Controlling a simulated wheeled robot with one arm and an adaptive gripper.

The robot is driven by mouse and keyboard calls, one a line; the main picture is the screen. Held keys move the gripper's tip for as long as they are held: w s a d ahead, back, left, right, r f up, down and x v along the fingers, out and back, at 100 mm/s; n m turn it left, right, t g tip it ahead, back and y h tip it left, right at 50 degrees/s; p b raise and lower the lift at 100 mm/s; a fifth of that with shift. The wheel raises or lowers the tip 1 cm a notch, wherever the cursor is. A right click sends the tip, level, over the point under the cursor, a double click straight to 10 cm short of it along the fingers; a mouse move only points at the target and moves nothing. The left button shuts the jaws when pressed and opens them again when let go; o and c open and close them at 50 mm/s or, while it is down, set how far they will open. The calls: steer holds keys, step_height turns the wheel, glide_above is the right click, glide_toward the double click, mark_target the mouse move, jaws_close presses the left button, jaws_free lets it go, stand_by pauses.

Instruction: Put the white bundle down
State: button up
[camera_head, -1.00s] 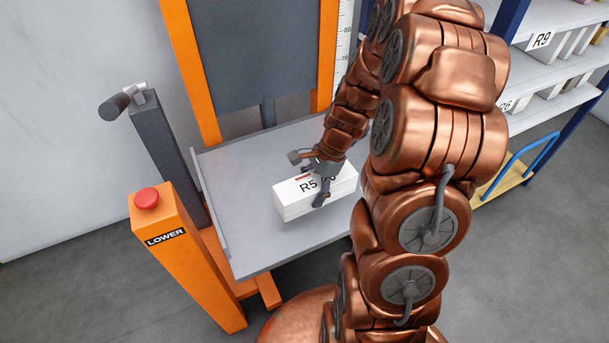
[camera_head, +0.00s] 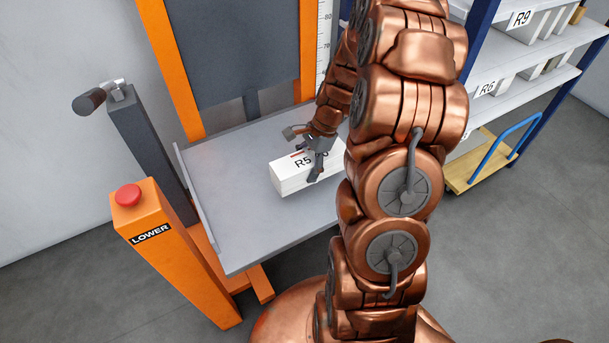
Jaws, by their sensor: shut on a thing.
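The white bundle (camera_head: 290,178) is a box-shaped stack with a label reading "R5" and a small red mark on top. It is at or just above the grey platform (camera_head: 228,208) of the orange lift; I cannot tell whether it touches. My gripper (camera_head: 311,160) is shut on the bundle from above, with a dark finger over its near side. My copper arm hides the bundle's right end and the platform's right part.
An orange post (camera_head: 172,255) marked "LOWER" with a red button (camera_head: 127,195) stands at the left. A dark crank post (camera_head: 148,143) is behind it. Shelves (camera_head: 535,70) labelled R9 and R6 and a blue-handled cart (camera_head: 478,176) stand at the right. The platform's left part is bare.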

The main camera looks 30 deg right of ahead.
steer(key=shift+w+d+f+b, duration=0.2)
steer(key=shift+w+d, duration=1.1)
steer(key=shift+w, duration=0.2)
steer(key=shift+w+d+f+b, duration=0.15)
steer(key=shift+w+d+b, duration=0.05)
steer(key=shift+w+d, duration=1.2)
steer(key=shift+a+f+b, duration=0.1)
steer(key=shift+f+b, duration=0.25)
steer(key=shift+f, duration=1.35)
steer(key=shift+f, duration=0.1)
steer(key=o, duration=1.8)
